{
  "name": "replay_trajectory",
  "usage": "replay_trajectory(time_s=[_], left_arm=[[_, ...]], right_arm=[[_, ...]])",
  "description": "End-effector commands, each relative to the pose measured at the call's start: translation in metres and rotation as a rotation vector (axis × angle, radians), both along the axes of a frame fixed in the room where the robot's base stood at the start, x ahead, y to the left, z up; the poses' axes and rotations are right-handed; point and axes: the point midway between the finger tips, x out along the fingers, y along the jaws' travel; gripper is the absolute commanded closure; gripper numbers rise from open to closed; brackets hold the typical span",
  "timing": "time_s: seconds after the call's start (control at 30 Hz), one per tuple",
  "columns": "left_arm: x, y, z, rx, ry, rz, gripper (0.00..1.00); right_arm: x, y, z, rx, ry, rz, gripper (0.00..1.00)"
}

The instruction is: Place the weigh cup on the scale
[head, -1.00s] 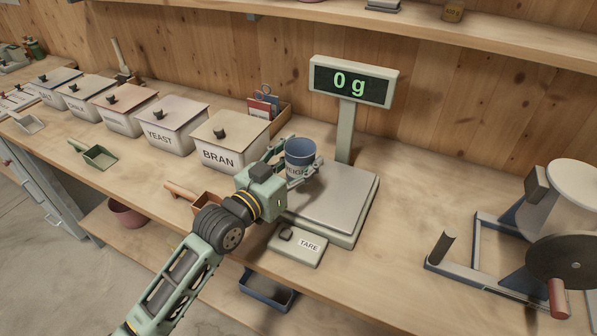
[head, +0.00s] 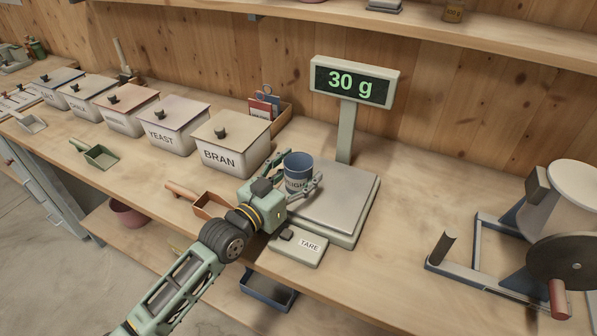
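The weigh cup (head: 298,171) is blue, upright and lettered, part of its label hidden by my gripper. It stands at the left side of the scale plate (head: 338,192) and appears to rest on it. The scale display (head: 351,81) reads 30 g. My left gripper (head: 301,182) comes from the front left, with a finger on each side of the cup, and looks shut on it. The near finger covers the cup's lower part, so its base is hard to see. My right gripper is not in view.
The TARE box (head: 298,248) lies just in front of the scale, near my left wrist. An orange scoop (head: 212,204) and the BRAN bin (head: 229,145) are to the left. A mixer with a crank (head: 560,265) stands at the right. The bench between is clear.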

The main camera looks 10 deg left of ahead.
Motion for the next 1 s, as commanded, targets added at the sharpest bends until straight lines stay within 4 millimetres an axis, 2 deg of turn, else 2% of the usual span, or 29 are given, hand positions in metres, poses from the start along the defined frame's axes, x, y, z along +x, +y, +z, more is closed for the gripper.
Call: replay_trajectory(time_s=[0.47, 0.57, 0.8, 1.0], left_arm=[[-0.004, 0.002, 0.002, 0.000, 0.000, 0.001, 0.29], [-0.016, 0.009, 0.000, 0.001, 0.002, 0.000, 0.29], [-0.061, 0.034, -0.001, 0.003, 0.003, 0.000, 0.29], [-0.090, 0.051, 0.000, 0.001, 0.003, 0.001, 0.29]], right_arm=[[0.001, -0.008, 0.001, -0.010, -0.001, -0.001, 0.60], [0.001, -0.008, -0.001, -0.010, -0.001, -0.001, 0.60], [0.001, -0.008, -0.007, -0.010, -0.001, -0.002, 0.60], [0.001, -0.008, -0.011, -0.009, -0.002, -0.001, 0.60]])
